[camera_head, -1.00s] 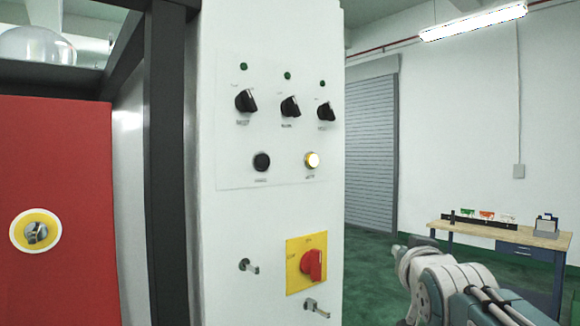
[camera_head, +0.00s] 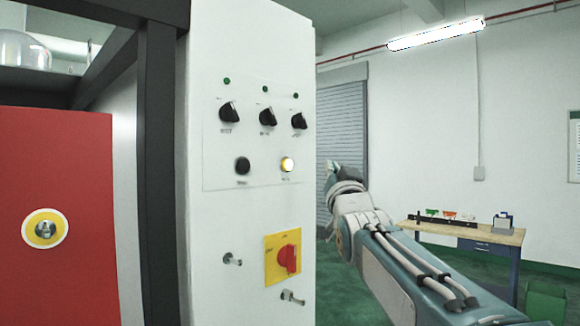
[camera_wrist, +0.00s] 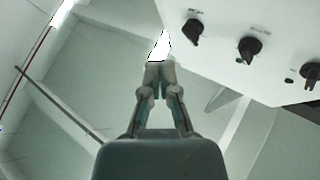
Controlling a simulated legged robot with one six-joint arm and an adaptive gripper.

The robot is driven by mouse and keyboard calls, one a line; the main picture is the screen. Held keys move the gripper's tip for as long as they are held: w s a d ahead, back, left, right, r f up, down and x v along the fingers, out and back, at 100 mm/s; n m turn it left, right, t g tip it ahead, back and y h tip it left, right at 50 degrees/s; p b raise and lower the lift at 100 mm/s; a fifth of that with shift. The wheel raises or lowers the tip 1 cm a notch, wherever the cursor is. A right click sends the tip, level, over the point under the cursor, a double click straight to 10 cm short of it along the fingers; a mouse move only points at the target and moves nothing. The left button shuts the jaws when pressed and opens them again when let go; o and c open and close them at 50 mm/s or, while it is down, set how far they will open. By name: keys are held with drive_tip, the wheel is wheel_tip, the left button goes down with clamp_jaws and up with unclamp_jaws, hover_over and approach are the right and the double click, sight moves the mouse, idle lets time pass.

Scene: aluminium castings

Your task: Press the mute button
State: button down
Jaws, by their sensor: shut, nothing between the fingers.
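The control panel (camera_head: 250,135) on the white cabinet has two round buttons in its lower row. One is black (camera_head: 242,165); the other is a lit, pale yellow button (camera_head: 287,164) to its right. Their labels are too small to read surely, so I cannot tell which is mute. My gripper (camera_head: 331,168) is to the right of the panel in the head view, near the lit button's height and apart from it. In the wrist view my gripper (camera_wrist: 158,72) is shut and empty, pointing past the panel edge; neither button shows clearly there.
Several black knobs, including one (camera_head: 268,116), sit above the buttons under green lamps. A red switch on a yellow plate (camera_head: 270,270) and metal handles (camera_head: 293,298) are below. A red panel (camera_head: 60,200) stands left. A workbench (camera_head: 460,230) is at the back right.

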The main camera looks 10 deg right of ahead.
sight(287, 165)
drive_tip(key=w+a, duration=0.2)
drive_tip(key=w, duration=0.1)
drive_tip(key=w+a, duration=0.3)
drive_tip(key=shift+w+a, duration=0.3)
drive_tip(key=shift+w, duration=0.05)
idle(0.5)
drive_tip(key=shift+w, duration=0.1)
idle(0.7)
drive_tip(key=shift+w+a, duration=0.15)
drive_tip(key=shift+w, duration=0.05)
